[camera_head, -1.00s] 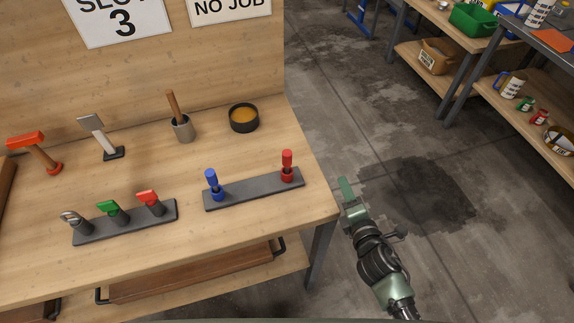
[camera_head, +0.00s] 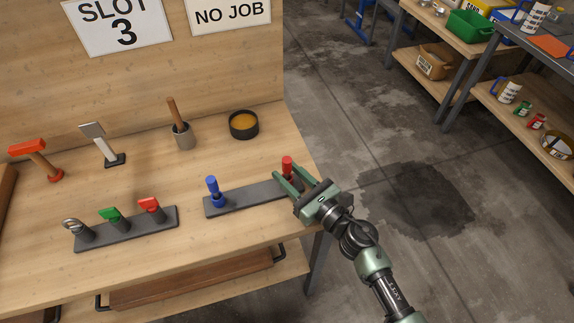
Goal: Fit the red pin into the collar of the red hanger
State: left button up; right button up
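The red pin (camera_head: 287,163) stands upright in the right end of a dark grey rack (camera_head: 237,199) on the wooden bench. My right gripper (camera_head: 285,170) comes in from the lower right with its two green fingers apart, one on either side of the pin. I cannot tell whether they touch it. The pin's lower part is partly hidden by the fingers. A red-topped piece (camera_head: 150,204) is tilted in the right end of another grey rack (camera_head: 128,231). I cannot tell whether this is the red hanger or where its collar is. My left gripper is not in view.
A blue pin (camera_head: 213,190) stands at the left of the pin rack. A green-topped piece (camera_head: 110,215) is beside the red-topped one. A red-headed hammer (camera_head: 30,148), a pot (camera_head: 184,137) and a black bowl (camera_head: 243,125) stand behind. Bench is clear in front.

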jog(key=x, duration=0.3)
jog(key=shift+w+a+f+p, duration=0.1)
jog(key=shift+w+a+p, duration=0.1)
jog(key=shift+p, duration=0.1)
grip_shut()
notch_tip(320, 180, up, 20)
jog(key=p, duration=1.4)
jog(key=shift+s, duration=0.15)
